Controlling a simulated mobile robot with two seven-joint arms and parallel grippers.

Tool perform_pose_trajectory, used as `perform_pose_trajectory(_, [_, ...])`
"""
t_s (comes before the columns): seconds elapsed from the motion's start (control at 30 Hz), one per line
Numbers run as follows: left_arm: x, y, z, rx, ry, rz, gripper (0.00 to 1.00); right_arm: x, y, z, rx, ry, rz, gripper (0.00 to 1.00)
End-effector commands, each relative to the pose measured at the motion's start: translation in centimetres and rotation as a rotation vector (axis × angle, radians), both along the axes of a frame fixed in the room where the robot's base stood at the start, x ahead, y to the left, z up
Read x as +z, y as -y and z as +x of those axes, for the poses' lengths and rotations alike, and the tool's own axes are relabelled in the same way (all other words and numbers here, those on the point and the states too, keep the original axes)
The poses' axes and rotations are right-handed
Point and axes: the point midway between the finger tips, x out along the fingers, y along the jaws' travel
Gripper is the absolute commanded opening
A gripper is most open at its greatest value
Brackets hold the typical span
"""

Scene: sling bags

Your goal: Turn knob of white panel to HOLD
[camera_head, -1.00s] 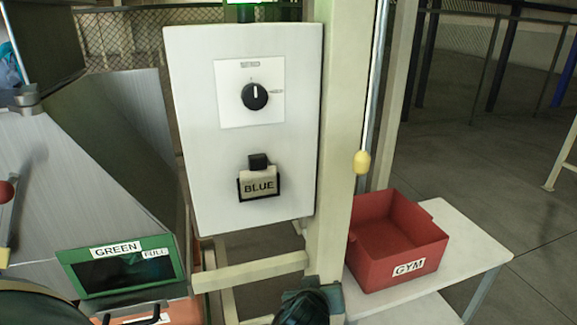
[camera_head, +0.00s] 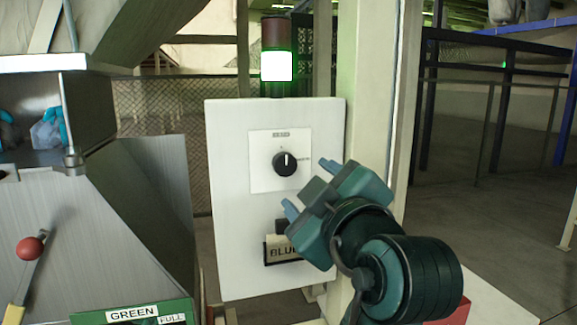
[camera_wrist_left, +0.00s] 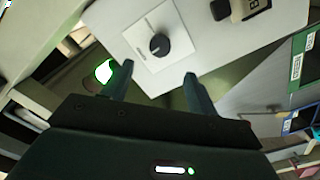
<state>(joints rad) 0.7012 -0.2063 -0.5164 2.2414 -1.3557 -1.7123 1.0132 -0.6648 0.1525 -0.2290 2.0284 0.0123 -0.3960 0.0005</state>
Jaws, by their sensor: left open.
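The white panel (camera_head: 228,222) hangs on a cream post. Its black knob (camera_head: 286,163) sits on a square plate (camera_head: 262,180), with the white pointer line roughly upright. The labels are too small to read. My left gripper (camera_head: 309,186) is open and empty, in front of the panel's right side, just right of and below the knob. It covers part of the BLUE label. In the left wrist view, the knob (camera_wrist_left: 159,45) shows beyond and between the two open fingertips (camera_wrist_left: 155,82), apart from them. My right gripper is not in view.
A lit green signal lamp (camera_head: 276,66) stands above the panel. The cream post (camera_head: 370,80) is close on the right. A red-knobbed lever (camera_head: 30,248) and grey machine are on the left.

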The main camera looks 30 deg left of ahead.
Motion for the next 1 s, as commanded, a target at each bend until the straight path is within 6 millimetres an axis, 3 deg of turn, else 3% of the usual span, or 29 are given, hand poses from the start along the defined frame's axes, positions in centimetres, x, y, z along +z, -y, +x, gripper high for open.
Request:
perform_pose_trajectory(0.3, [0.3,-5.3,4.4,0.004,-0.005,0.006,0.59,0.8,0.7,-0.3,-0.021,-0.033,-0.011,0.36])
perform_pose_trajectory(0.5, [0.2,-7.4,6.3,0.001,-0.004,0.005,0.59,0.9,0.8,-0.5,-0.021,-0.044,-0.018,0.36])
perform_pose_trajectory(0.93, [-0.1,-8.3,7.1,-0.001,-0.003,0.001,0.59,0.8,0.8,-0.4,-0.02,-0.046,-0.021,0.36])
perform_pose_trajectory(1.0, [0.0,-8.3,7.1,-0.001,-0.003,0.001,0.55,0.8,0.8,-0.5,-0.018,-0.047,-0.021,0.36])
